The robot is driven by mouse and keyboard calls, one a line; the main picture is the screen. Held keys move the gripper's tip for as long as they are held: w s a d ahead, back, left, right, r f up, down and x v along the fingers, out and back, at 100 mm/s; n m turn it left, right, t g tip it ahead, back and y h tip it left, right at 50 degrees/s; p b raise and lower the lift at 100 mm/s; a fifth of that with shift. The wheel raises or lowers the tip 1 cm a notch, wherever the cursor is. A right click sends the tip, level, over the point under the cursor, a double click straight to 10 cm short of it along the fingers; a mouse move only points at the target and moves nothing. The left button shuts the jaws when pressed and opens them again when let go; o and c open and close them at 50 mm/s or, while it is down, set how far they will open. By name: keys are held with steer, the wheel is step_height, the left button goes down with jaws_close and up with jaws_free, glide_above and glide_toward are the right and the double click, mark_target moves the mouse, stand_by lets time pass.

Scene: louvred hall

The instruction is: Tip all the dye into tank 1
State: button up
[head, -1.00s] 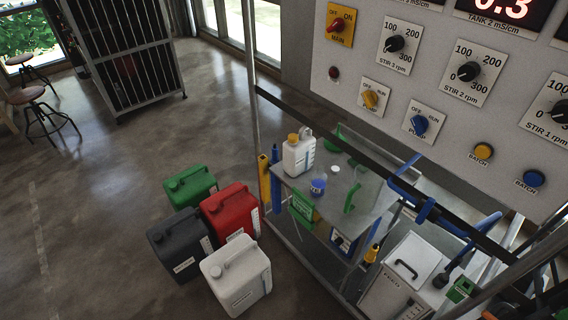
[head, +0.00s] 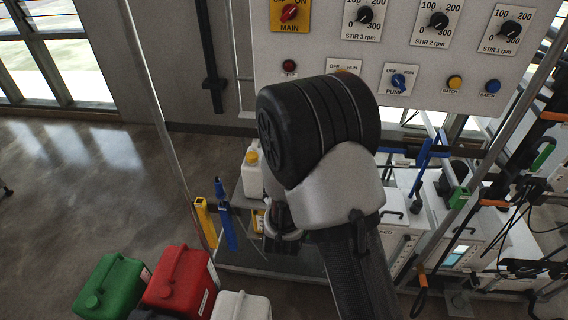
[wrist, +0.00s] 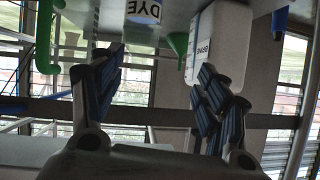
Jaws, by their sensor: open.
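In the wrist view, which looks upside down, a container labelled DYE (wrist: 142,10) shows at the top edge, between and beyond my fingers. My gripper (wrist: 155,78) is open and empty, with a clear gap between the two dark fingers. In the head view my own arm covers most of the gripper and hides the dye container. I cannot pick out which vessel is tank 1; a white unit marked FEED (head: 402,222) stands right of my arm.
A white jug labelled BRINE (wrist: 220,42) and a green funnel (wrist: 178,45) stand close by the dye; a green handle (wrist: 44,40) is left. Green (head: 110,287) and red (head: 178,278) canisters stand on the floor. A frame post (head: 168,130) rises beside the bench.

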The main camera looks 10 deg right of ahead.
step_height(320, 180, down, 6)
steer(key=d+t+h, duration=0.1)
steer(key=d+h, duration=0.1)
steer(key=b+x, duration=0.3)
steer(key=x, duration=0.4)
steer(key=shift+w+d+f, duration=0.2)
steer(key=shift+w+d+f+b, duration=0.1)
steer(key=shift+w+d+b, duration=0.1)
steer(key=shift+w+b, duration=0.4)
steer(key=shift+w, duration=0.1)
steer(key=shift+c, duration=0.3)
jaws_close()
stand_by(0.4)
steer(key=shift+r+p, duration=0.95)
steer(key=shift+r, duration=1.1)
